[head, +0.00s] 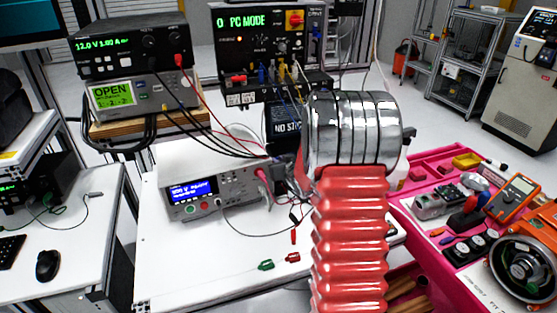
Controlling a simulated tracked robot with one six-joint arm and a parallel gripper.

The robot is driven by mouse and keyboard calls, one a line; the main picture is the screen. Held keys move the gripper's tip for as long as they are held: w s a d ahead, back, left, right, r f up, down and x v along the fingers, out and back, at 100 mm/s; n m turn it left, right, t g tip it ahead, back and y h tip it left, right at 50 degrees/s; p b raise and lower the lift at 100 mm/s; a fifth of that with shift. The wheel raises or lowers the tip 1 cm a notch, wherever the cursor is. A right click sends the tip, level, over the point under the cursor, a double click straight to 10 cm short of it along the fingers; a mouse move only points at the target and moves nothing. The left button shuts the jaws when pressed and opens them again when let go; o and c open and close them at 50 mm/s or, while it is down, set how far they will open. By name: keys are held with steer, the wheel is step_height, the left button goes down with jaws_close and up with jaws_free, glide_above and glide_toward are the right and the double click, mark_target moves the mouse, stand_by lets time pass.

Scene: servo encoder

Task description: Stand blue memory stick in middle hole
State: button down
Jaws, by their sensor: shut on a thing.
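My arm rises at centre right, with a red ribbed sleeve and a shiny ringed metal section. It hides what lies behind it; I cannot see my gripper's fingers. I cannot make out a blue memory stick in this view. A black block (470,246) with several round light-rimmed spots in a row lies on the pink-edged bench (412,226) at right. I cannot tell whether these spots are holes, or which hole is the middle one.
A multimeter (512,197) and a round black-and-orange device (524,268) lie on the right bench. A grey bench instrument (205,190) stands on the white table (180,255). Cables and leads run across that table. A black control box (262,45) stands behind.

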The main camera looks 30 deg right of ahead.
steer(key=shift+f, duration=0.85)
steer(key=shift+f, duration=1.15)
stand_by(1.0)
steer(key=c, duration=1.6)
jaws_free()
steer(key=shift+s+a, duration=0.1)
steer(key=v, duration=1.3)
steer(key=shift+s+a+r, duration=0.1)
steer(key=shift+s, duration=0.2)
steer(key=shift+s, duration=0.1)
